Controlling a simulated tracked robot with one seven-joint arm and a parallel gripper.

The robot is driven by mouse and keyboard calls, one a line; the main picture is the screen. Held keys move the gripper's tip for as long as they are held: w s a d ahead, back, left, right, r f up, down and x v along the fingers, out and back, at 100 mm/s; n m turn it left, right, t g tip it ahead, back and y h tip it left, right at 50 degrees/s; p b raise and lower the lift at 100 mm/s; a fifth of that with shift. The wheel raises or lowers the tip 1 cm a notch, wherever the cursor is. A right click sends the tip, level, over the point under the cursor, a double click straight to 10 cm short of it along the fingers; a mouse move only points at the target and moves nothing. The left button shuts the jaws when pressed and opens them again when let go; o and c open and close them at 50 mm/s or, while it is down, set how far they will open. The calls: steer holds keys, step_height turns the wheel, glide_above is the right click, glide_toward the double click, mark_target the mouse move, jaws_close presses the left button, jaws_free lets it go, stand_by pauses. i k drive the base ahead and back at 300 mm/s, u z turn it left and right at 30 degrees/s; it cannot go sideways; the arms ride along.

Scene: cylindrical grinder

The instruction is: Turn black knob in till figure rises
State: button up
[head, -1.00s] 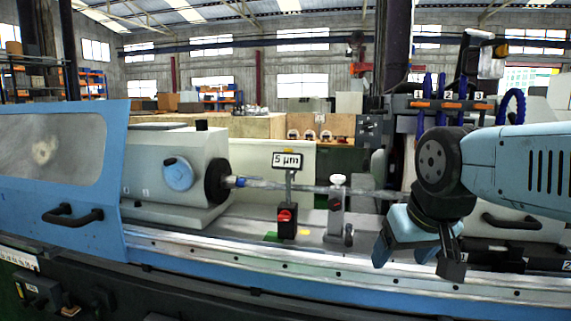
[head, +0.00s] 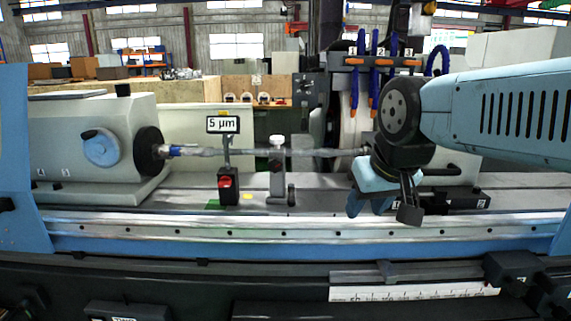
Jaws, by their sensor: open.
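A small display (head: 223,125) reads "5 µm" on a post above a black base with a red part (head: 228,186). Right of it, a grey steady rest (head: 277,178) stands by the long thin workpiece (head: 240,151). A small dark knob (head: 291,195) sits low on the steady rest's right side; I take it as the black knob. My gripper (head: 383,208) is open and empty, pointing down, right of that knob and apart from it in the picture. Its depth relative to the rest is hard to tell.
The workhead (head: 85,135) with a blue dial holds the workpiece's left end. The blue front rail (head: 300,243) runs across below. Coolant nozzles (head: 372,75) hang by the grinding wheel behind my arm. The bed between rest and gripper looks clear.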

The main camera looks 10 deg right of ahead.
mark_target(275, 166)
steer(key=z, duration=1.15)
steer(key=k, duration=1.55)
steer(key=u, duration=1.25)
steer(key=i, duration=1)
steer(key=u, duration=0.05)
